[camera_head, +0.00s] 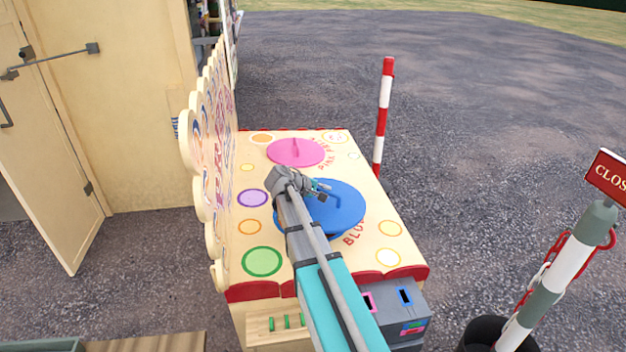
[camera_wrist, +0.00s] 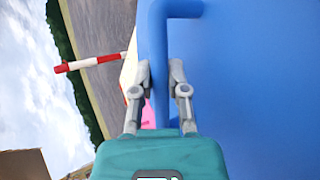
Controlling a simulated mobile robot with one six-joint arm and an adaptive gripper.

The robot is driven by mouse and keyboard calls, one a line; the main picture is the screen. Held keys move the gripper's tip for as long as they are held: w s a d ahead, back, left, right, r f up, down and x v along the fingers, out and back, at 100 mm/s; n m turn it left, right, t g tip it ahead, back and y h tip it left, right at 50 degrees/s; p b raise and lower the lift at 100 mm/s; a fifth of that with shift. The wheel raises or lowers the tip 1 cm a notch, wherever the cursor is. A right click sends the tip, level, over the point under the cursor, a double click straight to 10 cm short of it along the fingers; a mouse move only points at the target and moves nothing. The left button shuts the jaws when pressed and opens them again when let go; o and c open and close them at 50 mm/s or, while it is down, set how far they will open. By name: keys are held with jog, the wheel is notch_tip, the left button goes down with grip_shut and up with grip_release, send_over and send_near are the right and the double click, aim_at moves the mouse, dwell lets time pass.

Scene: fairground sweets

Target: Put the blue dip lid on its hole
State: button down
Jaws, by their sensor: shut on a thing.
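The blue dip lid (camera_head: 345,212) is a round disc with a bar handle, over the "BLUE" lettering on the stall's cream top. In the wrist view its broad blue face (camera_wrist: 260,90) fills the right side, and the bent handle (camera_wrist: 180,8) runs down between the fingers. My gripper (camera_head: 322,190) is shut on the handle; the fingers (camera_wrist: 162,80) stand either side of it. The hole is hidden beneath the lid and my arm. I cannot tell exactly how far the lid is from the top.
A pink lid (camera_head: 285,153) lies at the far end of the top. A scalloped panel (camera_head: 205,160) rises along the left edge. A red-and-white post (camera_head: 383,110) stands behind on the right. A grey box with slots (camera_head: 412,318) is at the front right.

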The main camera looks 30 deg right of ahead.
aim_at(313, 201)
jog(key=shift+m+g, duration=0.3)
jog(key=shift+m, duration=0.1)
jog(key=w, duration=0.5)
jog(key=shift+w+a+r+p, duration=0.3)
jog(key=shift+w+r+p, duration=0.05)
jog(key=shift+w+p, duration=0.05)
jog(key=shift+f, duration=0.15)
notch_tip(313, 201, down, 8)
jog(key=b, duration=0.8)
jog(key=shift+a, duration=0.3)
jog(key=shift+s, duration=0.1)
jog(key=shift+f+b, duration=0.65)
jog(key=shift+b, duration=0.2)
dwell(0.5)
jog(key=c, duration=0.6)
grip_release()
